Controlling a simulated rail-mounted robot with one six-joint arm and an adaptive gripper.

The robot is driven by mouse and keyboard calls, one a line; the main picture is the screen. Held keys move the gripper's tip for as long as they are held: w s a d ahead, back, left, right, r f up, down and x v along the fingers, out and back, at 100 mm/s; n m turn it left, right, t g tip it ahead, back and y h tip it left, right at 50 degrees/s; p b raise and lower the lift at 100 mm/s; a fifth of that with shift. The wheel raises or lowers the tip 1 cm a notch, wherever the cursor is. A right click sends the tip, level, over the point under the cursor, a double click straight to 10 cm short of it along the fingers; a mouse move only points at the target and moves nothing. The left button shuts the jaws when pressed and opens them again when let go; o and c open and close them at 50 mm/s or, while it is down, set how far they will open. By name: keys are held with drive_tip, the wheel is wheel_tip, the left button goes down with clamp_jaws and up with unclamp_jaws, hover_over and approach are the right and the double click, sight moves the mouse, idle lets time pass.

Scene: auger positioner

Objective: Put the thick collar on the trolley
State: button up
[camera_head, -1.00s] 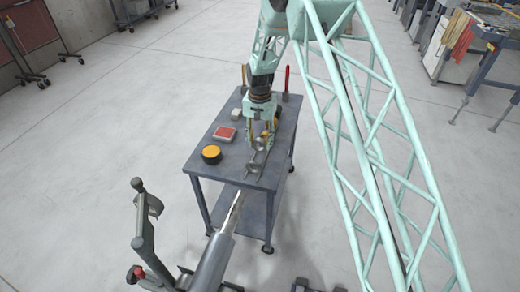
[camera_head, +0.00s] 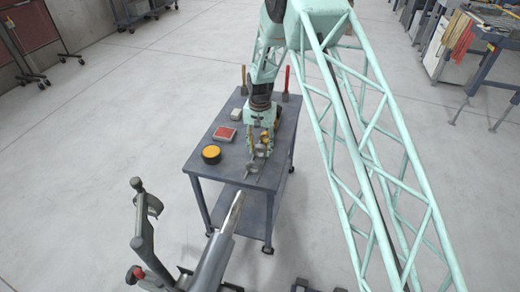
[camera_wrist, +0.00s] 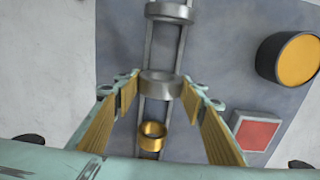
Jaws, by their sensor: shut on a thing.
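My gripper (camera_wrist: 161,78) reaches down over the trolley, a dark grey wheeled table (camera_head: 222,178). In the wrist view its two fingers with ribbed yellow pads close on the sides of a grey metal collar (camera_wrist: 161,88). This collar is at a narrow two-rail rack (camera_wrist: 160,50) on the trolley top; I cannot tell whether it touches the rails. A second grey collar (camera_wrist: 170,11) sits farther along the rack. A smaller brass collar (camera_wrist: 152,131) lies at the rack between my fingers, nearer the palm. In the head view my gripper (camera_head: 260,146) partly hides the rack and collars.
A black and yellow round item (camera_head: 211,154), a red-topped block (camera_head: 225,134) and a small pale block (camera_head: 236,114) stand on the trolley's left side. Upright tools, one red-handled (camera_head: 287,80), stand at its far end. A grey metal shaft (camera_head: 222,240) points toward the trolley's near edge.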

sight(260, 146)
drive_tip(key=shift+f, duration=0.15)
drive_tip(key=o, duration=0.9)
drive_tip(key=shift+r+p, duration=0.65)
drive_tip(key=shift+r, duration=5.5)
